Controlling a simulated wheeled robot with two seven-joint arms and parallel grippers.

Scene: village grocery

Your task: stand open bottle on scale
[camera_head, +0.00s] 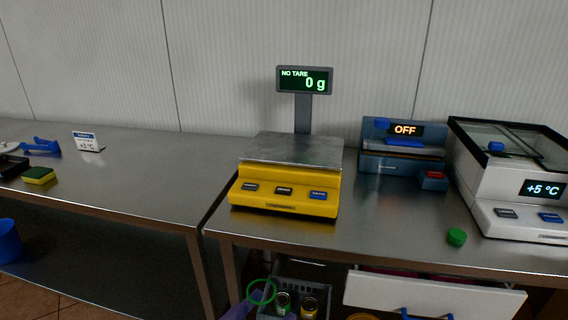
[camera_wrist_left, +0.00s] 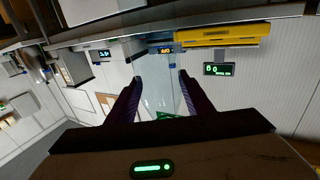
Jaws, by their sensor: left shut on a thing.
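The scale (camera_head: 284,190) is yellow with a bare steel plate (camera_head: 292,149). Its display (camera_head: 304,80) reads NO TARE and 0 g, and the scale also shows upside down in the left wrist view (camera_wrist_left: 215,34). My left gripper (camera_head: 250,303) is low at the front edge of the counter, below the scale, its dark purple fingers (camera_wrist_left: 160,98) closed around a clear bottle (camera_wrist_left: 160,82). The bottle's green ring-shaped mouth (camera_head: 262,292) shows in the head view, without a cap. Most of its body is hard to make out. My right gripper is not in view.
A green cap (camera_head: 457,237) lies on the counter (camera_head: 400,215). A blue sealing device (camera_head: 400,160) reading OFF and a white cooler (camera_head: 510,185) stand to the right. Beneath are a crate with cans (camera_head: 312,272) and an open white drawer (camera_head: 435,296). The scale's plate is clear.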

